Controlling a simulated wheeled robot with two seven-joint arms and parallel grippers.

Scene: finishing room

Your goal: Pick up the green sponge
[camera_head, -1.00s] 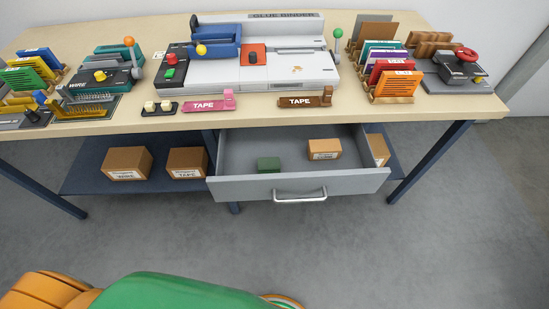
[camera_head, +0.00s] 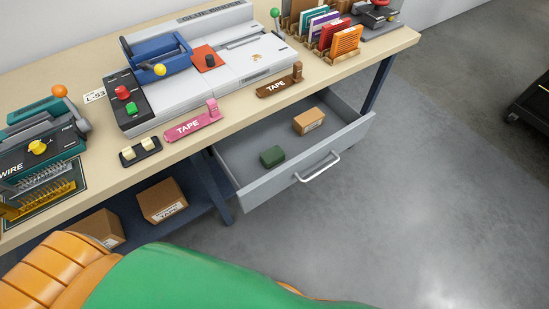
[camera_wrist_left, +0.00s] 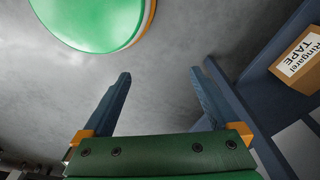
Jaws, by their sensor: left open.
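The green sponge (camera_head: 272,156) is a small dark green block lying in the open grey drawer (camera_head: 262,190) under the workbench. A small cardboard box (camera_head: 308,121) lies in the same drawer, behind and to the right of the sponge, apart from it. My left gripper shows in the left wrist view (camera_wrist_left: 160,90); its two fingers are spread apart with nothing between them, over grey floor. The sponge is not in the left wrist view. Neither gripper is in the head view; only a green and orange part of my own body shows there at the bottom.
The workbench (camera_head: 235,108) carries a binder machine (camera_head: 215,60), a pink tape holder (camera_head: 192,124), a brown tape holder (camera_head: 279,83) and a wire machine (camera_head: 40,140). Cardboard boxes (camera_head: 161,200) sit on the lower shelf. The floor to the right of the drawer is clear.

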